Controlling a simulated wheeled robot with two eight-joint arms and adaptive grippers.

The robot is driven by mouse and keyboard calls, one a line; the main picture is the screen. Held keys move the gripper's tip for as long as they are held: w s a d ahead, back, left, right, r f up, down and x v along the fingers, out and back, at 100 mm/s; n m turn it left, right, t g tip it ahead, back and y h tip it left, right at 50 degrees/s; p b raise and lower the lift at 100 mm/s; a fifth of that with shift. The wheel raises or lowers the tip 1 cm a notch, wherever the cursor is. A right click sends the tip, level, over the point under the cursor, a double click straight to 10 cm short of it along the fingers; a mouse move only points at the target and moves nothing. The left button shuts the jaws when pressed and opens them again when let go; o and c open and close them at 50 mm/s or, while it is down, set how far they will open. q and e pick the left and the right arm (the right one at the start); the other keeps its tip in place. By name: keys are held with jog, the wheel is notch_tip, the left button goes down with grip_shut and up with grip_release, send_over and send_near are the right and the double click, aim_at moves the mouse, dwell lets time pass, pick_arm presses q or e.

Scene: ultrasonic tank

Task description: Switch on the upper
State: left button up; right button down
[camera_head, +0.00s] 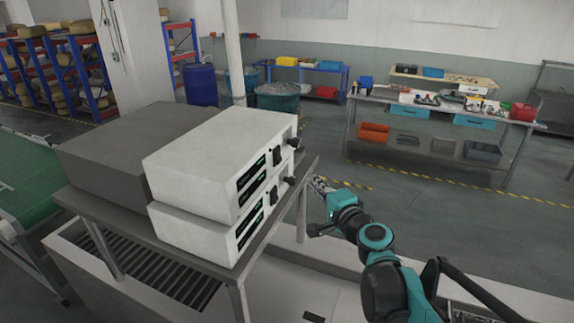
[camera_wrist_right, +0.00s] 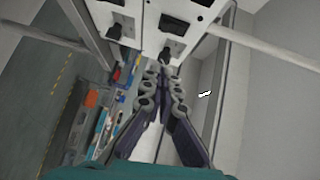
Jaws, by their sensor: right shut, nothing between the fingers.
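Two white units are stacked on a grey stand. The upper white unit (camera_head: 215,140) has a dark display (camera_head: 251,176), a black switch (camera_head: 276,156) and a black knob (camera_head: 294,143) on its front. The lower white unit (camera_head: 190,232) has the same kind of front, with a black switch (camera_head: 273,195). My right gripper (camera_head: 318,184) is shut and empty, to the right of the unit fronts. In the right wrist view, its closed fingertips (camera_wrist_right: 162,68) point at the white panels (camera_wrist_right: 150,20), close to a black knob; contact cannot be told. My left gripper is out of view.
A dark grey box (camera_head: 120,145) stands behind the units on the stand (camera_head: 105,210). A white tank with a slatted grid (camera_head: 170,272) lies below. A workbench with bins (camera_head: 440,105) stands far off at the right, across open floor.

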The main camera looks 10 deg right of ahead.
jog(key=p, duration=0.2)
send_near(281, 161)
jog(key=w+d, duration=0.3)
jog(key=w, duration=0.1)
jog(key=w+a, duration=0.2)
jog(key=a, duration=0.1)
jog(key=shift+w+a+f+p, duration=0.1)
jog(key=shift+a+f+p, duration=0.05)
jog(key=shift+a+p, duration=0.2)
jog(key=shift+w+a+f+b, duration=0.15)
jog(key=shift+a+b, duration=0.1)
jog(key=shift+b, duration=0.2)
